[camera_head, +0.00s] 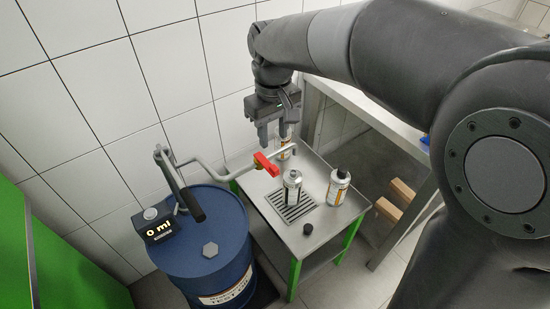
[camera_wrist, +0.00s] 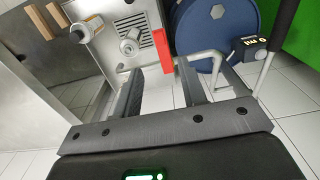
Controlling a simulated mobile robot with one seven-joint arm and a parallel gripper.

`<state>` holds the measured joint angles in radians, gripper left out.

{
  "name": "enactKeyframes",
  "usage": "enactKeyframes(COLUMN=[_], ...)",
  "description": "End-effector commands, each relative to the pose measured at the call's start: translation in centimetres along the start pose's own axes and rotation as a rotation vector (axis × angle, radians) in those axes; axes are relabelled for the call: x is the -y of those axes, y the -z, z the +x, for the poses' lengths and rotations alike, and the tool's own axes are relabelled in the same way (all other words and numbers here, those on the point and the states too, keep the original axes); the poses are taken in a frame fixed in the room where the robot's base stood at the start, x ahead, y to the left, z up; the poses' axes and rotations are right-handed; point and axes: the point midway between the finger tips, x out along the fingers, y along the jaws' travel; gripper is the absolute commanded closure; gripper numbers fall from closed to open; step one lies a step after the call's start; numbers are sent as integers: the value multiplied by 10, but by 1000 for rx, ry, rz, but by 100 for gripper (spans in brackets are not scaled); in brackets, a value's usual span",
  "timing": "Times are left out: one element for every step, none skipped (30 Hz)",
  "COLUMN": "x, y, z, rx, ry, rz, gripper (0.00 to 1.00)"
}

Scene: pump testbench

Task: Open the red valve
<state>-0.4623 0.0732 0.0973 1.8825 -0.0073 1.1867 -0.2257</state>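The red valve (camera_head: 266,163) is a flat red lever on a grey pipe (camera_head: 230,174) above a small metal table. In the head view my gripper (camera_head: 275,143) points down, just above and behind the lever. In the wrist view the red lever (camera_wrist: 163,50) shows ahead of my gripper (camera_wrist: 160,70), with its near end between the two fingertips in the picture. The fingers are spread apart and nothing is clamped between them. I cannot tell whether a finger touches the lever.
A blue barrel (camera_head: 208,245) with a hand pump and a "0 ml" display (camera_head: 159,230) stands left. On the table (camera_head: 313,243) are an open can (camera_head: 291,190) over a drain grate, a bottle (camera_head: 338,188), a black cap (camera_head: 308,229) and another bottle behind the pipe. A tiled wall is behind.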

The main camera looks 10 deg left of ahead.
Motion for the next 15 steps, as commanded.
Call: enactKeyframes(x=[0,0,0,0,0,0,0,0,0,0,0,0,0,0,0], y=[0,-1,-1,-1,-1,-1,-1,-1,-2,-1,-1,-1,-2,-2,-1], z=[5,9,15,20,26,34,40,45,53,59,65,72,76,81,86], rx=[3,3,4,4,5,5,5,4,4,5,4,4,4,3,3], ry=[1,1,1,1,1,1,1,1,1,1,1,1,1,1,1], rz=[0,0,0,0,1,1,1,1,1,1,1,2,2,2,2], gripper=[62,62,62,62,62,62,62,62,62,62,62,62,62,62,62])
